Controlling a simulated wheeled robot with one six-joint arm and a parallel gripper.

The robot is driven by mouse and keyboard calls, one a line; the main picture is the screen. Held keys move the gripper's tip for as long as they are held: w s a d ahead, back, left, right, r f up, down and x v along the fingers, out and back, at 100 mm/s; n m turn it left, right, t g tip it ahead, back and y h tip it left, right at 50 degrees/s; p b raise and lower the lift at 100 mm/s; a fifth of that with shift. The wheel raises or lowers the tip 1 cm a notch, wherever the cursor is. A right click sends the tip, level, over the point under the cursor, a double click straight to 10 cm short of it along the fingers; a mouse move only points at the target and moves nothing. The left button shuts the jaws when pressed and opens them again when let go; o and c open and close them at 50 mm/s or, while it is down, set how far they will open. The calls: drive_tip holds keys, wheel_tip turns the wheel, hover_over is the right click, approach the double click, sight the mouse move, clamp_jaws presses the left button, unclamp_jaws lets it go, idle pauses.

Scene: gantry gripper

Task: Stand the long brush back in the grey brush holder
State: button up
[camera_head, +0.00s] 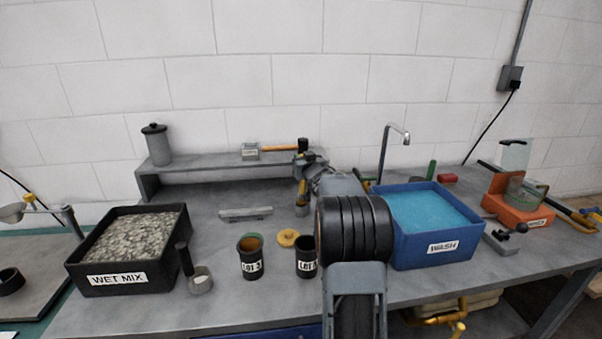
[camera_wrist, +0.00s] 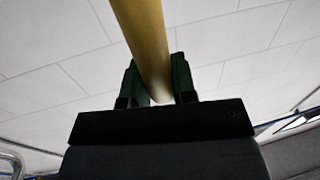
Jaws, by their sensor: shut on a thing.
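My gripper (camera_head: 308,160) is in front of the shelf, past my dark arm in the head view. In the wrist view its green fingers (camera_wrist: 153,78) are shut on a long tan handle, the brush (camera_wrist: 150,40). The handle runs out of the top of that view, so its end is not seen. In the head view a short upright orange-brown piece (camera_head: 302,187) shows just below the gripper, likely part of the brush. A small grey cup shape (camera_head: 302,210), likely the brush holder, is under it. I cannot tell whether the brush is inside it.
An orange-handled tool (camera_head: 280,149) and a small box (camera_head: 250,153) lie on the shelf. Two dark cups (camera_head: 250,264) (camera_head: 306,265) and a yellow disc (camera_head: 288,238) are near the front. The WET MIX tray (camera_head: 122,279) is left; the blue WASH tub (camera_head: 430,252) is right.

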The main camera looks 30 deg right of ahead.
drive_tip(key=shift+w+f, duration=0.2)
drive_tip(key=shift+f, duration=0.55)
drive_tip(key=shift+w+f, duration=0.2)
drive_tip(key=shift+f, duration=0.55)
drive_tip(key=shift+w+f, duration=0.2)
drive_tip(key=shift+f, duration=0.55)
drive_tip(key=shift+f+b, duration=0.1)
drive_tip(key=shift+b, duration=0.3)
drive_tip(key=o, duration=0.9)
drive_tip(key=shift+s, duration=0.2)
drive_tip(key=b+v, duration=0.1)
drive_tip(key=v, duration=1)
drive_tip(key=shift+s+a, duration=0.1)
drive_tip(key=shift+s, duration=0.25)
